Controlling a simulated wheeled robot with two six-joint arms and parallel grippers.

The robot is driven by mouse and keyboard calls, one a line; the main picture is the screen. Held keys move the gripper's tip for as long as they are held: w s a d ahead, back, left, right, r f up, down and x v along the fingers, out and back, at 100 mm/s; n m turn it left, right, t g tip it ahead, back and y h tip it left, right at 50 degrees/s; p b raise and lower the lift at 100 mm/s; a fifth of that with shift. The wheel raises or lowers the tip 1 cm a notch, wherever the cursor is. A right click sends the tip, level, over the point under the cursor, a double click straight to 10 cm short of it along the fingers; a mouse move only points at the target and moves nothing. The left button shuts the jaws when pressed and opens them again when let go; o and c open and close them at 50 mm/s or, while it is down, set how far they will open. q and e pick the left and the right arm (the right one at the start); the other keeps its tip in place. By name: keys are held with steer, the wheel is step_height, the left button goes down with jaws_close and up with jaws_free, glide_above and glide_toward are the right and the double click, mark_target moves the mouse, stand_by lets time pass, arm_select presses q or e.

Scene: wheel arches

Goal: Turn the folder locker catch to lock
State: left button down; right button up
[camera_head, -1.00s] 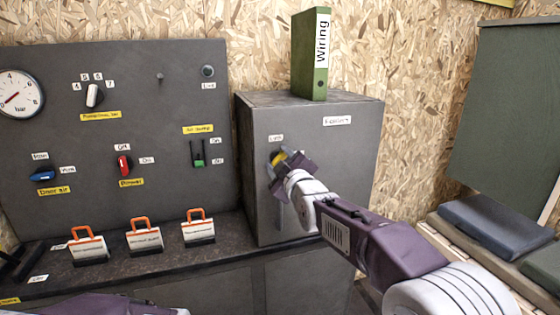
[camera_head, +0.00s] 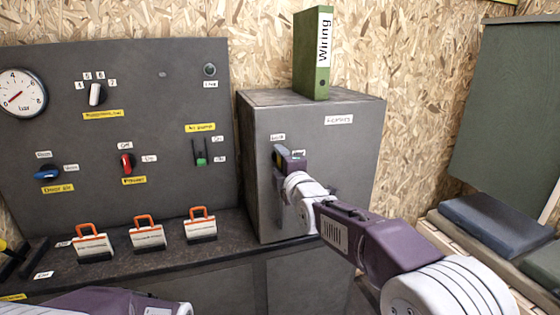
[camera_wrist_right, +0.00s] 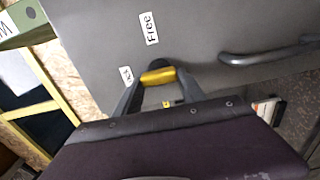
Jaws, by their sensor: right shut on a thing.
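The grey folder locker (camera_head: 345,160) stands at the right end of the bench, a green Wiring binder (camera_head: 314,55) on top. My right gripper (camera_head: 281,158) is at its front, shut on the catch, which it mostly hides in the head view. In the right wrist view the yellow catch (camera_wrist_right: 158,77) lies between the fingers of my right gripper (camera_wrist_right: 158,88). One end of the catch points towards a partly hidden label (camera_wrist_right: 125,73) that seems to read Lock. The Free label (camera_wrist_right: 150,28) is off to its side. My left gripper is out of view.
A grey door handle (camera_wrist_right: 265,56) is near the catch in the wrist view. A dark panel (camera_head: 120,140) with knobs, switches and a gauge (camera_head: 22,93) stands left. Several orange-handled padlock-shaped blocks (camera_head: 147,234) stand on the bench.

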stand_by(0.6)
steer(key=o, duration=1.4)
steer(key=shift+c, duration=0.2)
steer(key=v, duration=0.9)
